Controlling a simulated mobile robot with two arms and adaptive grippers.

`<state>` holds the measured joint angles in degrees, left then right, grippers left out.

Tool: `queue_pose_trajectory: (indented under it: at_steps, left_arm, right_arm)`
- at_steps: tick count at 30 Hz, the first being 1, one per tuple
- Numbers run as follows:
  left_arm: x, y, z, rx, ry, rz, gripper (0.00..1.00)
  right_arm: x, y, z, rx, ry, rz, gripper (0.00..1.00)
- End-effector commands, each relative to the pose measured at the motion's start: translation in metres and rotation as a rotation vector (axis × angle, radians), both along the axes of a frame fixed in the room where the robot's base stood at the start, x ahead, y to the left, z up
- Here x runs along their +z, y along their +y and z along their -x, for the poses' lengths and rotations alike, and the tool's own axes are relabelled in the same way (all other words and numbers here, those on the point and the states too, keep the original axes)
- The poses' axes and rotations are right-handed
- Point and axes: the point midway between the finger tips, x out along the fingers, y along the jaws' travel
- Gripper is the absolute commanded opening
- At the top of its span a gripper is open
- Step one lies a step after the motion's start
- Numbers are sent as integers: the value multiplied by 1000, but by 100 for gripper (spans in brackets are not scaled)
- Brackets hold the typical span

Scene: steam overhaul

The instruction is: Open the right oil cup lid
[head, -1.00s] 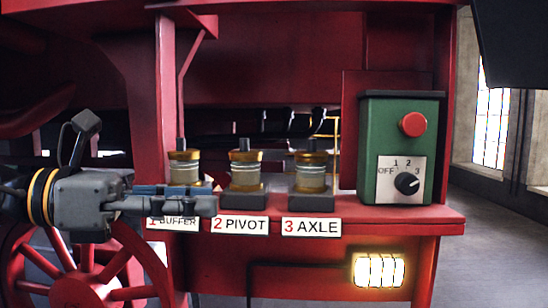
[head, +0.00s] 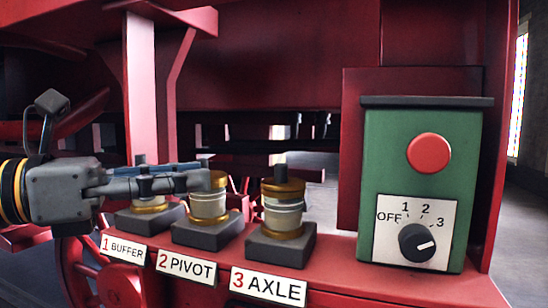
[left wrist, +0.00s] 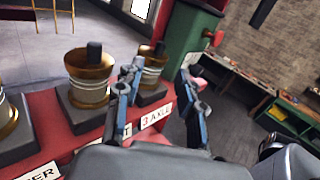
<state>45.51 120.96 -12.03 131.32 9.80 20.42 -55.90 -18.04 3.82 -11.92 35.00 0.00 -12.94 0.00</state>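The right oil cup (head: 283,212), behind the label "3 AXLE", has a glass middle and a brass lid (head: 283,187) with a dark knob on top. The lid looks shut. My left gripper (head: 205,180) is in front of the middle cup (head: 208,207), left of the right cup and apart from it. In the left wrist view the gripper's two fingers (left wrist: 160,78) are spread with nothing between them. The right cup (left wrist: 151,72) shows there partly behind the left finger.
The left cup (head: 150,218) is partly hidden by my gripper. A green control box (head: 378,190) with a red button (head: 428,152) and a dial (head: 417,243) stands right of the cups. The red shelf (head: 335,275) has a bare strip between right cup and box.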

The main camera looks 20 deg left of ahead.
Motion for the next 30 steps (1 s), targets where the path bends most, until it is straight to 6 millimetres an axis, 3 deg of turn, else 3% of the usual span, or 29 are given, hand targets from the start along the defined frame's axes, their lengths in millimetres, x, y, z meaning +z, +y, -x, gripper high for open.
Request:
queue_pose_trajectory:
  at_steps: [1,5,12,15,30]
  left_arm:
    - [3,-6,-5,-3,7,1,38]
    - [3,-16,-15,-4,7,0,38]
    - [2,-33,-30,-3,5,-2,38]
    - [1,-39,-35,-3,6,0,38]
    - [1,-64,-59,0,4,1,38]
  right_arm:
    - [10,4,5,0,7,-5,58]
    - [19,4,6,0,6,-5,58]
    - [34,-21,-31,-4,-49,23,58]
    - [39,-25,-37,-5,-58,27,58]
    - [50,-2,-10,-3,-17,2,58]
